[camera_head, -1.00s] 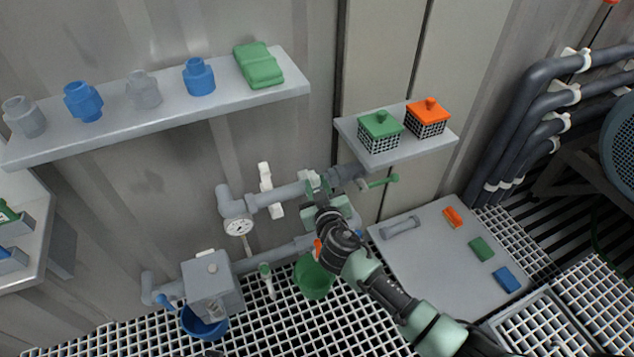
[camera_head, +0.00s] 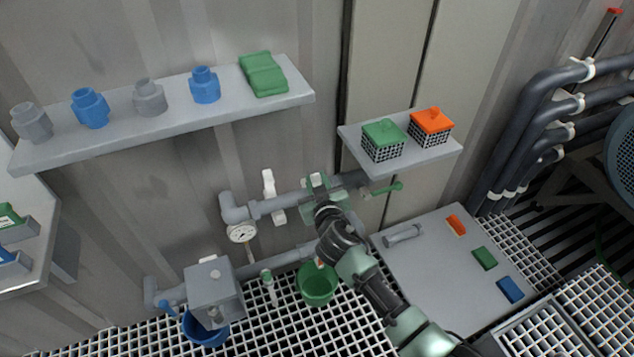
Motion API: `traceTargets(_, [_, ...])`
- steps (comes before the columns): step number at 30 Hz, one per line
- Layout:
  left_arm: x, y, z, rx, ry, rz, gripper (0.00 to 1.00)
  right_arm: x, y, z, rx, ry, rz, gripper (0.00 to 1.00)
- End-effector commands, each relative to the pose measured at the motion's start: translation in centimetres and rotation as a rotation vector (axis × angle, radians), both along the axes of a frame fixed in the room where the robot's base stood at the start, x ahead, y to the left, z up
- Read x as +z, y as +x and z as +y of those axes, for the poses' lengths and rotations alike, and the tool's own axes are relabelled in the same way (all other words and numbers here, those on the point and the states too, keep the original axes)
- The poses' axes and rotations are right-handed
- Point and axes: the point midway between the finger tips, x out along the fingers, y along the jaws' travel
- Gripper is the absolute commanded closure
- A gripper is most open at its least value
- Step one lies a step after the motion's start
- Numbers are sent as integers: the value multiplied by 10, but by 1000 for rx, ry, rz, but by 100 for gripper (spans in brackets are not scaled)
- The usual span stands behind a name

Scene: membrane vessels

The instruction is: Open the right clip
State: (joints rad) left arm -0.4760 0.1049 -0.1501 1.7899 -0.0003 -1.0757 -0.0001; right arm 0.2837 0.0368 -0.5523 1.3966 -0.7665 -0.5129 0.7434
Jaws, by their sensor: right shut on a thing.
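A grey horizontal pipe (camera_head: 295,196) runs along the wall, with a white clip (camera_head: 269,190) standing upright on its left part. My right gripper (camera_head: 317,183) is at the pipe to the right of that white clip. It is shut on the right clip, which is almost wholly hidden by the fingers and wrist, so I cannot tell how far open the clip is. My left gripper is not in view.
A pressure gauge (camera_head: 242,233) hangs at the pipe's left bend. A green-handled valve (camera_head: 388,189) is just right of my gripper. A green bucket (camera_head: 318,284) and a blue bucket (camera_head: 205,328) stand below. A shelf (camera_head: 160,117) with fittings is above.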

Motion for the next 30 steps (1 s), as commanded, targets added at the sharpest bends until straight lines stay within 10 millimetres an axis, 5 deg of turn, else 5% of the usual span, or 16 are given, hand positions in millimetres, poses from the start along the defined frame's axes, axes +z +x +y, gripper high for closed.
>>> traceTargets(8, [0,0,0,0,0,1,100,8,5,-5,-9,-4,-14,100])
traceTargets(9, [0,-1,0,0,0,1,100,8,5,-5,-9,-4,-14,65])
traceTargets(10, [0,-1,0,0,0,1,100,8,5,-5,-9,-3,-14,57])
traceTargets(21, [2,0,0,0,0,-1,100,4,-2,-3,-4,1,-5,56])
traceTargets(30, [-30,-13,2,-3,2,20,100,16,-47,-9,-6,1,-5,56])
